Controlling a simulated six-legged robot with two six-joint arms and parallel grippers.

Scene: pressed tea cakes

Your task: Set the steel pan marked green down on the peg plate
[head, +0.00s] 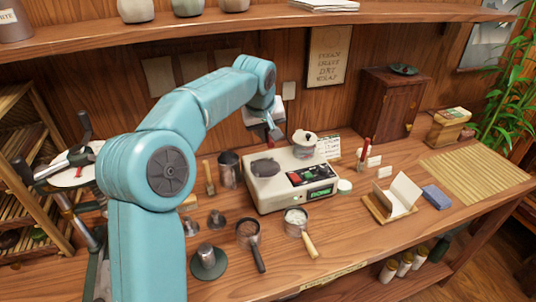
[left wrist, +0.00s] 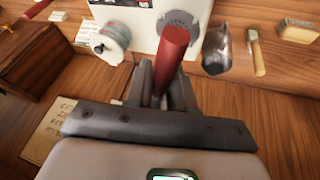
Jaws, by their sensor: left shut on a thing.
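My left gripper (head: 273,134) is above the back of a white appliance. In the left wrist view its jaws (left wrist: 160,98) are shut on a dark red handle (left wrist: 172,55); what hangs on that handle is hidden. Two small round pans lie in front of the appliance, one with a black handle (head: 248,233) and one with a pale wooden handle and white contents (head: 296,217). I see no clear green mark on either. A round grey plate (head: 265,168) is on the appliance's left top; I cannot make out pegs. My right gripper is not seen.
A steel cup (head: 228,168) and small steel pieces stand left. A card stand (head: 395,196) and bamboo mat (head: 475,178) are right.

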